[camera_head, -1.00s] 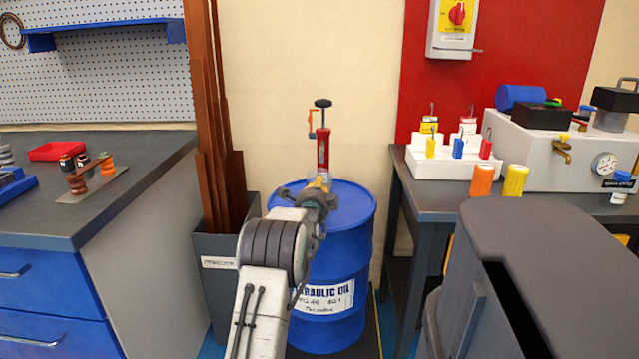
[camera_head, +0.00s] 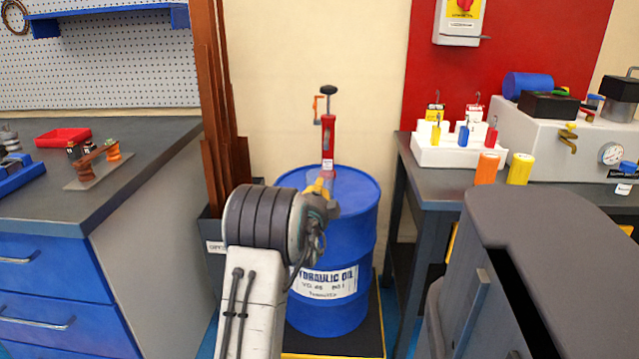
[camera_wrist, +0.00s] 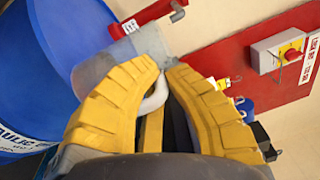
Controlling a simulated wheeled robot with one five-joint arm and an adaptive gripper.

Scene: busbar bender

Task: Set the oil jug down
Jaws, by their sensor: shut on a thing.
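My gripper (camera_wrist: 160,75) has yellow fingers and is shut on the pale handle of the translucent oil jug (camera_wrist: 118,62) in the wrist view. The jug is held tilted in that picture, with the blue drum (camera_wrist: 45,40) beyond it at left. In the head view my gripper (camera_head: 322,190) is in front of the top of the blue hydraulic oil drum (camera_head: 357,235). A red hand pump (camera_head: 328,135) with a black knob stands upright on the drum, just behind the gripper. The jug is mostly hidden there, and I cannot tell whether it touches anything.
A grey-topped bench with blue drawers (camera_head: 55,270) stands at left. A dark table (camera_head: 420,165) at right holds a white rack (camera_head: 455,155), orange and yellow cylinders and a white machine. Brown bars (camera_head: 222,120) stand in a bin left of the drum.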

